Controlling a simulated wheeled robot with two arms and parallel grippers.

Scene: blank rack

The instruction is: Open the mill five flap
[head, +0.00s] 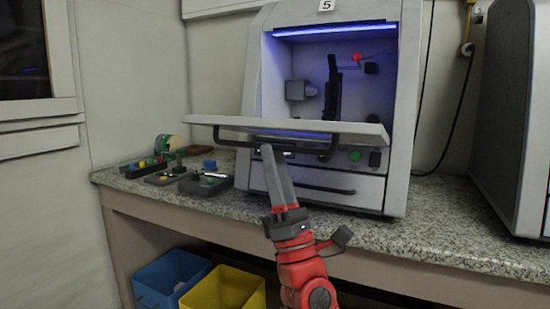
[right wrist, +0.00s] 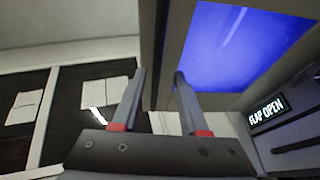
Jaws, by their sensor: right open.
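The mill marked 5 (head: 396,150) stands on the counter, its chamber lit blue. Its flap (head: 345,128) is up and sticks out toward me, roughly level, above the control panel. A dark bar handle (head: 312,147) runs along the flap's underside. My right gripper (head: 268,148) is just below the flap at the handle's left part; contact is unclear. A lit display (right wrist: 267,112) there reads "FLAP OPEN". My left gripper is out of view.
Small trays with coloured parts (head: 205,183) lie on the counter (head: 430,235) left of the mill. Another grey machine (head: 510,110) stands at the right. A blue bin (head: 165,280) and a yellow bin (head: 225,290) sit below the counter.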

